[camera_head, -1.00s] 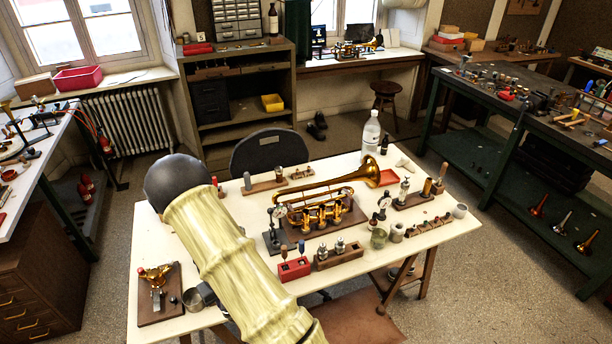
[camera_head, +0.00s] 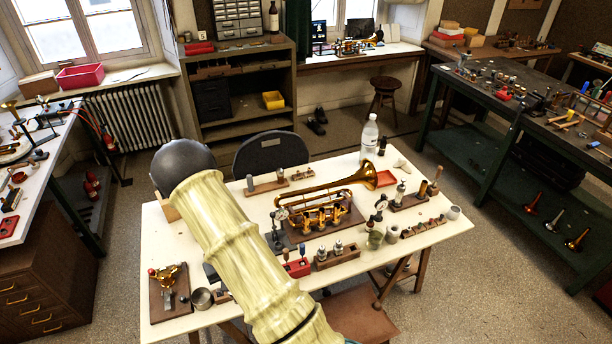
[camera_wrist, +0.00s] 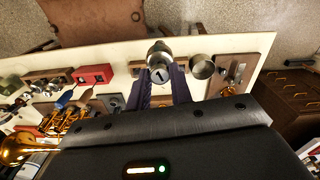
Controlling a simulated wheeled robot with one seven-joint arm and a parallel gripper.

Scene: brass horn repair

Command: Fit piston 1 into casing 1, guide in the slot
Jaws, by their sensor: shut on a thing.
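In the wrist view my gripper (camera_wrist: 162,88) is shut on a silver piston marked "1" (camera_wrist: 159,62), whose round numbered end faces the camera. The lower part of the piston is hidden. The brass horn (camera_head: 325,190) lies on the white table in the head view, with its upright casings (camera_head: 322,217) in front. In the wrist view the horn (camera_wrist: 25,148) is at the lower left, well apart from the held piston. Casing 1's slot is too small to make out. In the head view my pale arm hides the gripper.
A wooden block with two silver pistons (camera_head: 338,257) and a red block (camera_head: 297,268) stand in front of the horn. A metal cup (camera_wrist: 202,67) is close beside the piston in the wrist view. A water bottle (camera_head: 369,138) stands at the table's back. The front left tabletop has some free room.

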